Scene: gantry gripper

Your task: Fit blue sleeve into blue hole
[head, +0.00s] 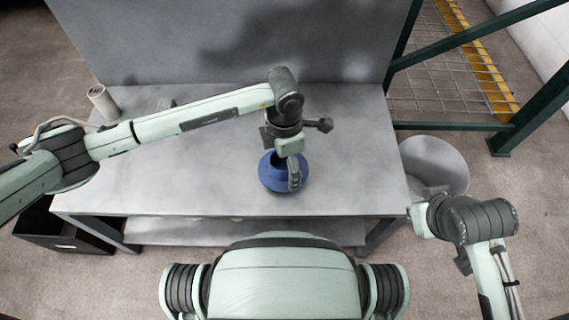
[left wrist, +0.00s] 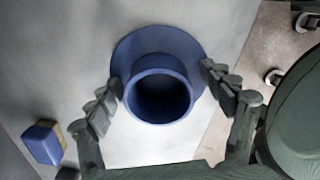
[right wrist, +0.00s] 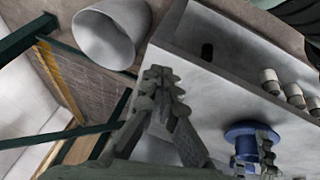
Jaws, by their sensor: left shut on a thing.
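A blue flanged sleeve (head: 275,180) is on the grey table, with its wide flange down and its round dark opening facing up. In the left wrist view the sleeve (left wrist: 160,58) is between the two fingers of my left gripper (left wrist: 162,80). My left gripper (head: 293,172) is shut on it; the exact finger contact is hard to see. The sleeve (right wrist: 243,132) also shows in the right wrist view, with the left fingers around it. My right gripper (right wrist: 160,80) is away from the table, with its fingertips together and empty. I cannot make out a separate blue hole.
The grey table (head: 215,185) is mostly clear. A white cylinder (head: 103,100) stands at its back left. A blue and yellow block (left wrist: 42,143) shows in the left wrist view. A grey bin (head: 435,165) stands right of the table, by a green metal frame (head: 450,125).

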